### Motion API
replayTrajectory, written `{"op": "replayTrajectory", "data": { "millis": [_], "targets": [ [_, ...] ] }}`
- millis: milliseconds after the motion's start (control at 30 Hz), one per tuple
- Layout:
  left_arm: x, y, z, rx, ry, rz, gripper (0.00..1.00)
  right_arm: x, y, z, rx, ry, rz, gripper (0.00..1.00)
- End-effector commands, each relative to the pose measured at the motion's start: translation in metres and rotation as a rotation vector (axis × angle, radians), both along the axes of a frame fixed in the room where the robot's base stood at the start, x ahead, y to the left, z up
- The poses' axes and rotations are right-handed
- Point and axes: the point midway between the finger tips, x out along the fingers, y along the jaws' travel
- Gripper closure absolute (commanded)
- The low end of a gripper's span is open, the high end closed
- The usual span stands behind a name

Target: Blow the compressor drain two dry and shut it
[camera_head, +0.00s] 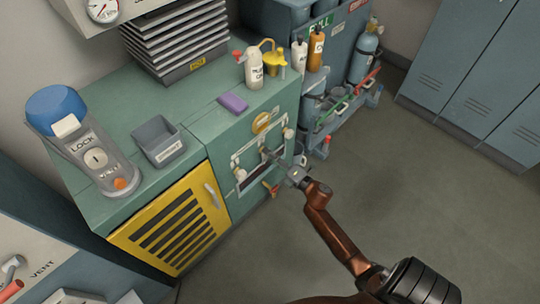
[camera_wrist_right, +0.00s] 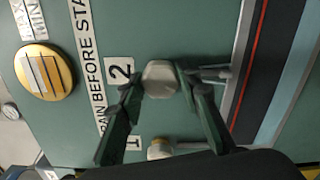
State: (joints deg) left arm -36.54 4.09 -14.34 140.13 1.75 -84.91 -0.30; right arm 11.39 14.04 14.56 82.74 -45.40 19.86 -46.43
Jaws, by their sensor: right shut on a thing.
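The green compressor cabinet (camera_head: 245,122) stands at the left-centre of the head view. On its front is a pale-framed drain panel (camera_head: 240,158). My right gripper (camera_head: 276,162) reaches it from the lower right. In the right wrist view my right gripper (camera_wrist_right: 160,88) has its two fingers on either side of a pale drain knob (camera_wrist_right: 161,76) and is shut on it. The label "2" (camera_wrist_right: 120,70) is beside this knob. A second pale knob (camera_wrist_right: 160,149), by the label "1", is partly hidden by the gripper. Whether drain two is open or dry cannot be told. My left gripper is not in view.
A yellow louvred door (camera_head: 178,225) is left of the panel. Bottles (camera_head: 254,70), a purple sponge (camera_head: 233,102) and a grey bin (camera_head: 158,140) stand on top. A blue cylinder (camera_head: 363,58) stands beyond. The floor (camera_head: 420,185) to the right is clear.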

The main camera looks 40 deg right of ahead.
Motion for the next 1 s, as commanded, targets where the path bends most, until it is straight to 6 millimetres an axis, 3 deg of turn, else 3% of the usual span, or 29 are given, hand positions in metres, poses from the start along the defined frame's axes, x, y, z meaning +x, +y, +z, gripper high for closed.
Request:
{"op": "replayTrajectory", "data": {
  "millis": [267,600,767,1000],
  "targets": [
    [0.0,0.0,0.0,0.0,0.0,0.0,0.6,0.0,0.0,-0.001,0.001,0.001,0.0,0.51],
    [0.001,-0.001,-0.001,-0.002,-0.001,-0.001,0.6,-0.004,0.0,-0.001,0.001,0.001,0.0,0.5],
    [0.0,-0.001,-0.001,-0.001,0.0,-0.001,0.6,-0.027,-0.002,-0.002,0.001,0.003,-0.001,0.5],
    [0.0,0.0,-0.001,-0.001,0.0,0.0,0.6,-0.077,-0.006,-0.001,0.001,0.003,-0.001,0.5]
  ]
}}
